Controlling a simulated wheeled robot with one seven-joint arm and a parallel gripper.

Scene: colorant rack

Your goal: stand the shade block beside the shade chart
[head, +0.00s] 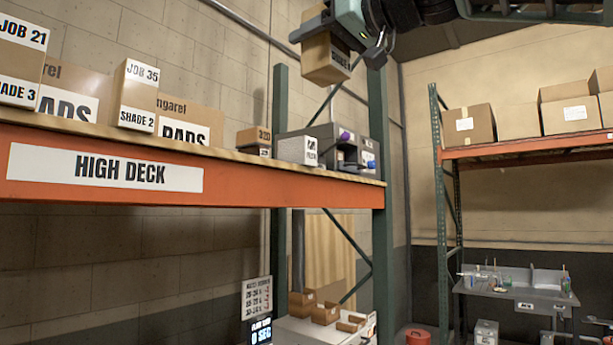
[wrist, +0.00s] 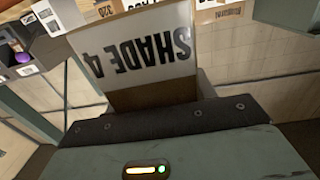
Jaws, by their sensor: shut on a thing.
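The shade block is a brown cardboard block (head: 322,60) with a white label, held high above the right end of the high deck. In the wrist view the block (wrist: 145,92) fills the upper middle, and its label reads SHADE 4, upside down. My gripper (head: 350,28) is shut on it, at the top of the head view. A small white sign with rows of text (head: 257,297), possibly the shade chart, hangs low by the rack's left post. Its text is too small to read surely.
The orange high deck (head: 240,172) bears JOB and SHADE boxes (head: 137,95), a small stacked box (head: 254,140) and a grey unit (head: 345,145). Green posts (head: 378,215) frame it. A low bench (head: 300,325) holds brown bins. A second rack (head: 530,147) and a sink (head: 515,285) stand right.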

